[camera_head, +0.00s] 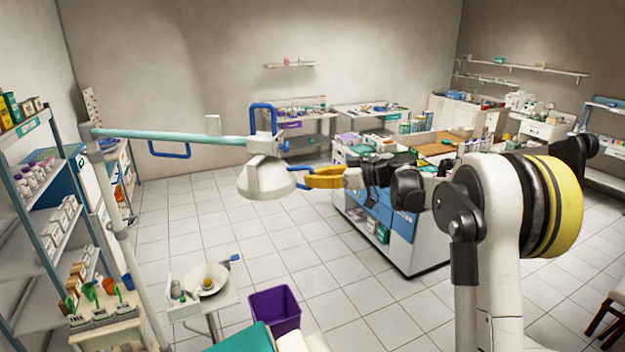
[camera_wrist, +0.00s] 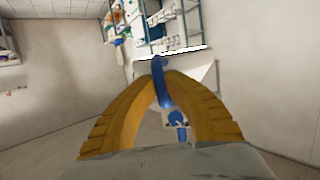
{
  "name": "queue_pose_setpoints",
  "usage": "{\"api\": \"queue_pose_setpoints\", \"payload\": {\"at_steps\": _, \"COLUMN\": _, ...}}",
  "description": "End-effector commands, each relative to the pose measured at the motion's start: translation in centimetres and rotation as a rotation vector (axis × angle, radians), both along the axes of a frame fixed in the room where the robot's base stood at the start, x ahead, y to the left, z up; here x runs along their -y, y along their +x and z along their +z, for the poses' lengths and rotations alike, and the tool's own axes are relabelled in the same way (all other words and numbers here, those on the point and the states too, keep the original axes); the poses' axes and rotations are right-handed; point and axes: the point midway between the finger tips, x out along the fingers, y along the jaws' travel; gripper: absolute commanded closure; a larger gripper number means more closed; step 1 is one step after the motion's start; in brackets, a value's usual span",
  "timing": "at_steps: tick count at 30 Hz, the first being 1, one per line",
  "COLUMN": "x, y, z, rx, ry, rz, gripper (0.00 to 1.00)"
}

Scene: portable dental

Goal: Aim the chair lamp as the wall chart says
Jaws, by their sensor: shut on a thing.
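The chair lamp's white head (camera_head: 266,180) hangs at the end of a pale teal arm (camera_head: 170,135) and faces downward. A blue loop handle (camera_head: 262,107) stands on top, and another hangs under the arm. My gripper (camera_head: 310,178), with yellow fingers, reaches in from the right, beside the lamp head. In the wrist view its fingers (camera_wrist: 168,82) close around a blue lamp handle (camera_wrist: 160,72). A pale speckled panel (camera_head: 90,103) is on the left wall; I cannot tell whether it is the wall chart, and no chart is readable.
A teal chair part (camera_head: 245,340) shows at the bottom edge. A purple bin (camera_head: 274,310) and a small stand with a basin (camera_head: 206,280) are below the lamp. Shelving (camera_head: 40,262) stands at left. A cluttered counter (camera_head: 385,235) lies behind my arm. The floor between is mostly clear.

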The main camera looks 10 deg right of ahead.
Motion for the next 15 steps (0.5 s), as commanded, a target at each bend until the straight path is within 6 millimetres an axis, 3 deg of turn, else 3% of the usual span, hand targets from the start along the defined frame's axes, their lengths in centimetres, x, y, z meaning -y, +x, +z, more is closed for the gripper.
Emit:
{"api": "queue_pose_setpoints", "payload": {"at_steps": 1, "x": 0.00, "y": 0.00, "z": -0.02, "rx": 0.000, "ry": 0.000, "rz": 0.000, "gripper": 0.86}}
{"api": "queue_pose_setpoints", "payload": {"at_steps": 3, "x": 0.00, "y": 0.00, "z": -0.03, "rx": 0.000, "ry": 0.000, "rz": 0.000, "gripper": 0.65}}
{"api": "queue_pose_setpoints", "payload": {"at_steps": 15, "x": 0.62, "y": -0.39, "z": 0.13, "rx": 0.000, "ry": 0.000, "rz": -0.002, "gripper": 0.65}}
